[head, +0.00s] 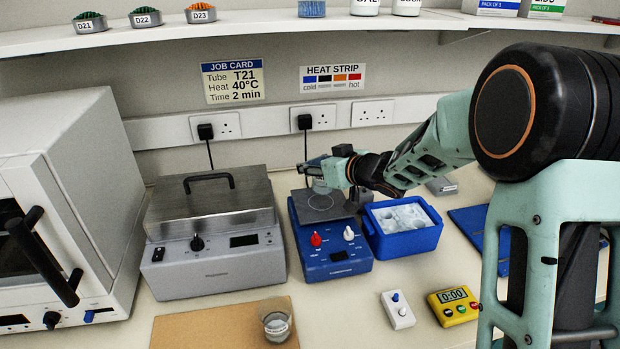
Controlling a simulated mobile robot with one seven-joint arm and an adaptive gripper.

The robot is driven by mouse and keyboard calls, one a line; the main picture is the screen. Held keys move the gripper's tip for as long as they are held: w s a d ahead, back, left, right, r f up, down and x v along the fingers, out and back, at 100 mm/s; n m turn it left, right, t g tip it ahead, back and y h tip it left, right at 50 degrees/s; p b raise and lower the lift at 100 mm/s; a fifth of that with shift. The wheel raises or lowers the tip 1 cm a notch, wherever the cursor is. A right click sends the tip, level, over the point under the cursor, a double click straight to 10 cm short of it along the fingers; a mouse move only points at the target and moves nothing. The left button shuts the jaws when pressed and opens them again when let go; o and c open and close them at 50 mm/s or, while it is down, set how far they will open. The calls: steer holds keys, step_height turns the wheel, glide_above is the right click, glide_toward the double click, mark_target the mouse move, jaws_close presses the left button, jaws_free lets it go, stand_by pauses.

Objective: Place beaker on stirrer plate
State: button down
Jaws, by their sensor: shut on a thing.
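The blue stirrer (331,240) stands mid-bench, with a dark grey square plate on top and a red and a white knob in front. My gripper (318,172) reaches in from the right above the plate's back part. It is shut on a clear glass vessel, which looks like the beaker (320,187). The beaker is small and partly hidden by the fingers; it is at or just above the plate, and I cannot tell whether it touches. Another labelled glass vessel (277,327) stands on the brown mat (205,328) at the front.
A steel-lidded bath (212,235) is close left of the stirrer, and a blue ice tub (404,238) close right. A white oven-like box (60,210) fills the left. A white switch box (398,310) and yellow timer (454,306) lie in front. A shelf (250,32) runs above.

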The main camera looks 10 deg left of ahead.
steer(key=shift+w+a+f, duration=0.35)
steer(key=shift+w+f, duration=0.1)
steer(key=shift+f, duration=0.2)
steer(key=shift+w+f+b, duration=0.1)
steer(key=shift+f+b, duration=0.2)
steer(key=shift+f, duration=1.3)
steer(key=shift+f, duration=0.15)
steer(key=c, duration=1.1)
jaws_free()
steer(key=shift+r, duration=0.25)
steer(key=v, duration=1.2)
